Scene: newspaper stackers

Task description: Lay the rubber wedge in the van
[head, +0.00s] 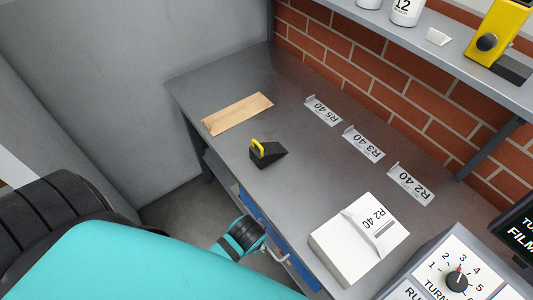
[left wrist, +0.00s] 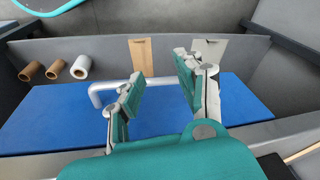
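The black rubber wedge (head: 272,156) with a yellow handle rests on the grey workbench (head: 210,85), left of its middle. No gripper touches it. My left gripper (head: 262,243) is low in front of the bench, beside the light handle (head: 279,257) of a blue drawer. In the left wrist view its two fingers (left wrist: 158,88) are spread apart over the blue drawer front (left wrist: 45,112), near the drawer's grey bar handle (left wrist: 108,92). I cannot tell whether the fingers touch the handle. My right gripper is not in view. I see no van.
A cardboard piece (head: 238,114) lies left of the wedge. A labelled white paper stack (head: 345,252) and a knob panel (head: 460,277) are on the right. A shelf (head: 400,32) overhangs the back. Tubes (left wrist: 54,69) lie behind the blue front.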

